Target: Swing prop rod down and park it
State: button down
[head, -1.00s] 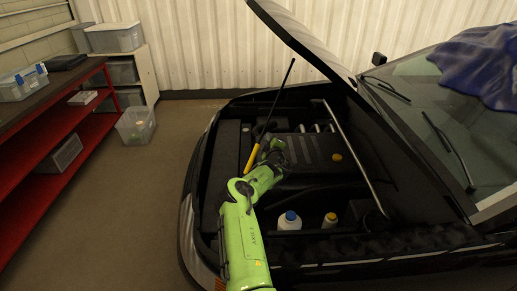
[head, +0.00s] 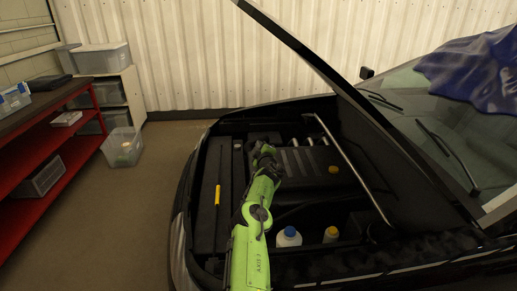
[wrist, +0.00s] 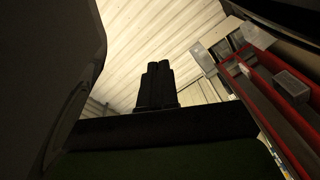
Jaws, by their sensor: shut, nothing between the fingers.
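The prop rod (head: 217,188), thin and dark with a yellow grip, lies low along the left side of the open engine bay (head: 207,215). Whether a clip holds it is too small to tell. My gripper (head: 264,148) is over the engine bay, right of the rod and apart from it, beside the dark engine cover. In the wrist view its dark fingers (wrist: 155,86) are together with nothing between them. The hood (head: 315,62) stands raised and slanted above the bay.
A silver bar (head: 352,165) crosses the bay's right side. A blue-capped white bottle (head: 289,238) and a yellow-capped one (head: 331,235) sit near the front. A red workbench (head: 60,145) and clear bin (head: 122,148) stand left, with free floor between.

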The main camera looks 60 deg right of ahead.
jog(key=f+p+v, duration=0.1)
jog(key=p+v, duration=0.2)
jog(key=v, duration=1.2)
jog(key=shift+s+a+r, duration=0.25)
jog(key=shift+a+r, duration=0.05)
jog(key=shift+r, duration=0.1)
